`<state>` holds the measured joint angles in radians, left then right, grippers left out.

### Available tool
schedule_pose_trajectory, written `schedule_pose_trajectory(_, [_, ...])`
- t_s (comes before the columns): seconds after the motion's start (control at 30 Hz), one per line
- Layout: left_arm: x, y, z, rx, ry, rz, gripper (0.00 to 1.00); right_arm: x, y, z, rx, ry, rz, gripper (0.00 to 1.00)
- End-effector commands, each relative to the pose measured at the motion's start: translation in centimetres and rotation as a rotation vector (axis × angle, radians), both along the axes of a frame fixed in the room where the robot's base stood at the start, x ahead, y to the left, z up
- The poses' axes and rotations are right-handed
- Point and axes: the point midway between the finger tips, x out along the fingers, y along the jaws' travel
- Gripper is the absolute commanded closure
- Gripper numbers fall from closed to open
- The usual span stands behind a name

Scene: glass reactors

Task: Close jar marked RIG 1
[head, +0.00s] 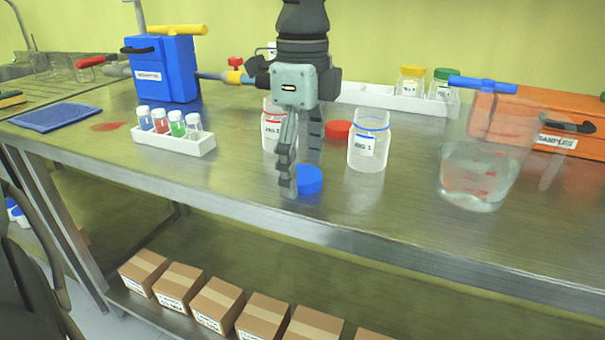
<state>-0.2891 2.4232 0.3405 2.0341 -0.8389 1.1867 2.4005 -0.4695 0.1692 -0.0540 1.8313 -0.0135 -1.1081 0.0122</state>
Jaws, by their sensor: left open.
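The jar marked RIG 1 (367,152) stands upright on the steel bench, clear and uncapped, with a blue ring at its neck. A blue lid (309,181) lies flat on the bench to the left of this jar, nearer the front edge. My left gripper (300,172) points down at the blue lid, fingers open, one finger just left of the lid and partly in front of it. Whether a finger touches the lid I cannot tell. My right gripper is not in view.
A second jar (269,135) with a red ring stands partly hidden behind my left gripper. A red lid (338,130) lies between the jars. A vial rack (175,143) is at left, a clear beaker (470,180) at right, a white tray (380,98) behind.

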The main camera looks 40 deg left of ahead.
Motion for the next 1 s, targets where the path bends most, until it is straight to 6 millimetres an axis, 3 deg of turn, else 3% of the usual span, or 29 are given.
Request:
schedule_pose_trajectory(0.13, [0.0, 0.0, 0.0, 0.0, 0.0, 0.0, 0.25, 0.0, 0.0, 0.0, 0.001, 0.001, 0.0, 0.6])
schedule_pose_trajectory(0.43, [0.0, 0.0, 0.0, 0.0, 0.0, 0.0, 0.62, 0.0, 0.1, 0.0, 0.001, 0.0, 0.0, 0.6])
schedule_pose_trajectory(0.77, [0.0, 0.0, 0.1, 0.0, -0.001, 0.0, 0.62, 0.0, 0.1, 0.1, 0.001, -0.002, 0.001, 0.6])
schedule_pose_trajectory(1.0, [0.1, 0.0, 2.0, 0.001, -0.004, 0.001, 0.62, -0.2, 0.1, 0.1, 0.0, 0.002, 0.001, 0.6])
